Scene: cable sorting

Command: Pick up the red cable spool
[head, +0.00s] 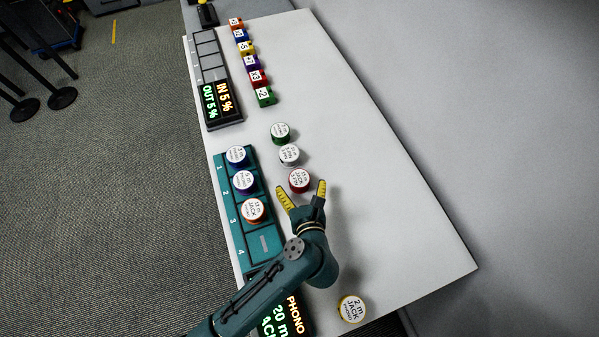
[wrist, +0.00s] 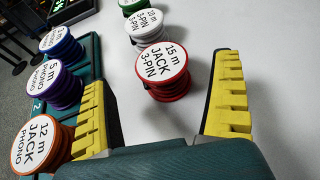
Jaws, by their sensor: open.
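The red cable spool (head: 299,181) stands on the white table, its white top label reading 15 m JACK 3-PIN. In the wrist view the red spool (wrist: 162,72) sits ahead of and between the yellow-padded fingers. My gripper (head: 302,192) is open and empty, with its fingertips just short of the spool on either side. In the wrist view my gripper (wrist: 165,100) shows one finger left and one right of the spool, with a gap on both sides.
A white spool (head: 289,154) and a green spool (head: 280,132) stand behind the red one. Left is a teal rack (head: 265,243) holding blue, purple and orange spools. A yellow spool (head: 351,308) stands at the near edge. The table's right side is clear.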

